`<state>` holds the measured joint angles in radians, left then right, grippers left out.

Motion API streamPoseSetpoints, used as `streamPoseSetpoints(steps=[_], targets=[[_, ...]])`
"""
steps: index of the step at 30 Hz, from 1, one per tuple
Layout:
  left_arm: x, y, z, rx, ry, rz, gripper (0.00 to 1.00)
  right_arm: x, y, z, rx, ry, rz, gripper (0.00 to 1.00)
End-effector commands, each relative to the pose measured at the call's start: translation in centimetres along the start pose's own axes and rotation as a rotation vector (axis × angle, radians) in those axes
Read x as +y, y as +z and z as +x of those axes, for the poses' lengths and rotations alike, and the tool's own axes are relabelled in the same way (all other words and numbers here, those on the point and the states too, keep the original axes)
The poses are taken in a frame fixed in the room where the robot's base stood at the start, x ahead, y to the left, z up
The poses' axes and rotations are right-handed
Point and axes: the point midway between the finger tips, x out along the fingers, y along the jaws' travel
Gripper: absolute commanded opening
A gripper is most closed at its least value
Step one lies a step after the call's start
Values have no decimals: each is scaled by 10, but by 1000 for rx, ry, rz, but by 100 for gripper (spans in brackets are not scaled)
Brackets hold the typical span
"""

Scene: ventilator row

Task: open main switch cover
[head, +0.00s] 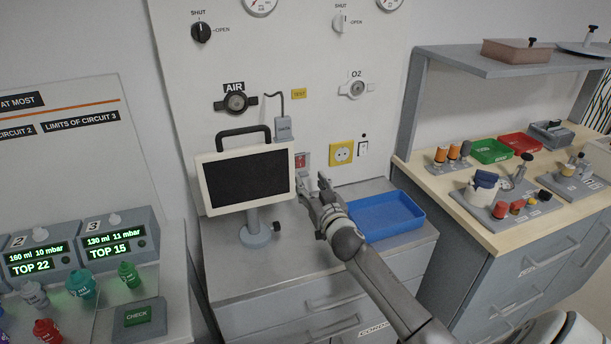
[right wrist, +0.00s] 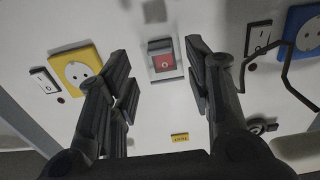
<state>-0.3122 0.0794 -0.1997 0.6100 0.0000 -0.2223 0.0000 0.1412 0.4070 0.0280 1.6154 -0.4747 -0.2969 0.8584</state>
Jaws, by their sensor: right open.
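The main switch (head: 302,160) is a red rocker in a pale frame on the wall panel, just right of the monitor. In the right wrist view the red switch (right wrist: 164,65) sits in a light frame with a grey piece along one edge. A clear cover cannot be made out for certain. My right gripper (head: 312,183) is in front of the panel, just below the switch in the head view. In the right wrist view its open fingers (right wrist: 156,58) stand on either side of the switch, with nothing between them. My left gripper is not in view.
The monitor (head: 246,180) on its stand is close on the left. A yellow socket (head: 342,153) and a white switch (head: 364,148) are to the right. A blue tray (head: 386,216) lies on the cabinet beside my right arm. A cable hangs above the switch.

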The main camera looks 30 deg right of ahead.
Motion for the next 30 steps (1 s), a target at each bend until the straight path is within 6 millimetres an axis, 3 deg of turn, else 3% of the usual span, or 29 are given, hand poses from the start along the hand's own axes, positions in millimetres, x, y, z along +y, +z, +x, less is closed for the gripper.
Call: streamPoseSetpoints(steps=[9,24,30], targets=[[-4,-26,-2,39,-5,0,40,0,0,38,0,1,0,46],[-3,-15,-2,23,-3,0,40,0,1,48,-1,0,0,46],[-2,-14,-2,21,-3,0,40,0,1,48,-1,0,0,21]])
